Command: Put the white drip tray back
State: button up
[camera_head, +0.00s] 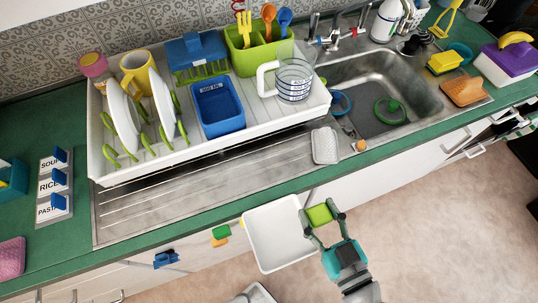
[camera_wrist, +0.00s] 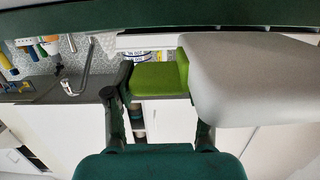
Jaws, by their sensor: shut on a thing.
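The white drip tray (camera_head: 275,238) is a shallow rounded square with a green grip (camera_head: 319,214) on its right edge. My gripper (camera_head: 318,212) is shut on that green grip, one finger on each side. The tray is held in the air in front of the counter, over the lower cabinet fronts. The wrist view shows the tray's pale side (camera_wrist: 250,75) at the right and the green grip (camera_wrist: 158,79) between my fingers. The white dish rack (camera_head: 205,148) stands on the steel drainboard (camera_head: 190,196). The space under the rack is mostly hidden.
The rack holds plates, a yellow mug (camera_head: 137,73), a blue bin (camera_head: 218,106), a clear measuring jug (camera_head: 293,81) and a green utensil holder (camera_head: 257,55). A grey-white textured item (camera_head: 325,146) lies by the sink (camera_head: 385,85). The drainboard's front strip is bare.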

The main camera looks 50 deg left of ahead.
aim_at(287, 158)
jog(key=r+x, duration=0.1)
jog(key=x, duration=1)
jog(key=r+x, duration=0.1)
jog(key=x, duration=0.4)
jog(key=shift+w+a+r, duration=0.25)
jog(key=shift+w+a, duration=0.05)
jog(key=shift+a, duration=0.2)
jog(key=shift+f, duration=0.1)
jog(key=o, duration=1.2)
jog(key=shift+f, duration=0.1)
jog(key=shift+d, duration=0.3)
jog(key=v, duration=1)
jog(key=shift+s+r, duration=0.2)
jog(key=shift+r, duration=0.05)
